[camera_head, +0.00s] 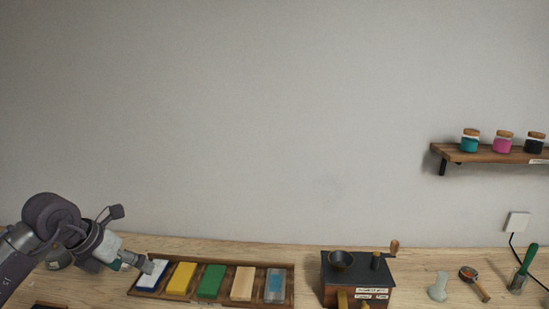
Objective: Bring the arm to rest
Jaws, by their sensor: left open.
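My left arm comes in from the left edge, and my left gripper (131,238) is open over the left end of a wooden tray (213,302). One finger points up in front of the wall; the other reaches down to the right, close to the white and blue block at the tray's left end. I cannot tell whether that finger touches the block. Nothing shows between the fingers. My right gripper is not in view.
The tray holds yellow (181,278), green (211,281), tan (243,283) and bluish (275,286) blocks. A black-topped box with a crank (358,268) stands right of it. Small tools lie farther right. A shelf (490,154) bears 3 jars. The wall's middle is clear.

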